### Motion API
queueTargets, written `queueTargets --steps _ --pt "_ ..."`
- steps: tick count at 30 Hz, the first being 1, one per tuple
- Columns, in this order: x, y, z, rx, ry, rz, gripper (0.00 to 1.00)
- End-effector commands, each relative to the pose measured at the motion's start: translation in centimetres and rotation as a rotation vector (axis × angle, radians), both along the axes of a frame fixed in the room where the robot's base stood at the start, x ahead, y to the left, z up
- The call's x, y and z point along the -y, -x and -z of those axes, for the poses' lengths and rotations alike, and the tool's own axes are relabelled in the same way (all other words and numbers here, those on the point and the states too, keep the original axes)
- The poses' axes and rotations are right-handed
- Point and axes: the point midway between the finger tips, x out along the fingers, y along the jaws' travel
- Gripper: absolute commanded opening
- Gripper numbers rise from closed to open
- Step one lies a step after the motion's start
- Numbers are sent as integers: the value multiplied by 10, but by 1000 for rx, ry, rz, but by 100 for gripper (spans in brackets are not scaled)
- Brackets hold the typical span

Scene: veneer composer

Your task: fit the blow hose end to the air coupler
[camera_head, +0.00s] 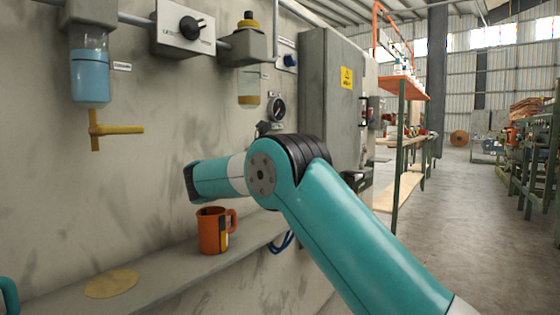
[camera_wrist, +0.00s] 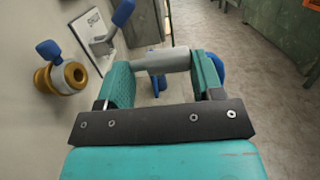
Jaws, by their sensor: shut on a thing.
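My gripper (camera_wrist: 162,66) is shut on a grey cylindrical piece, which I take to be the blow hose end (camera_wrist: 166,60). It lies crosswise between the two teal fingers. Blue parts, likely the hose, show behind the right finger and between the fingers. A brass fitting with a blue lever, likely the air coupler (camera_wrist: 74,75), sticks out of the wall at the left of the wrist view, apart from the held piece. In the head view my gripper is hidden behind my arm. Blue hose loops (camera_head: 283,241) hang below the ledge there.
A white panel (camera_wrist: 92,38) with a blue lever is on the wall near the fitting. A grey cabinet (camera_head: 328,95) and pressure gauge (camera_head: 277,108) are behind my arm. The right floor is open.

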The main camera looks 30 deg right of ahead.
Motion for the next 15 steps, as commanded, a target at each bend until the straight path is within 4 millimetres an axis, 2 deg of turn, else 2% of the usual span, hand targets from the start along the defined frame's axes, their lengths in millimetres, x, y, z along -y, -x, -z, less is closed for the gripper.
queueTargets --steps 8,15 --pt "-1 0 4 4 -6 2 38" --pt "-9 -21 -3 3 -5 1 38"
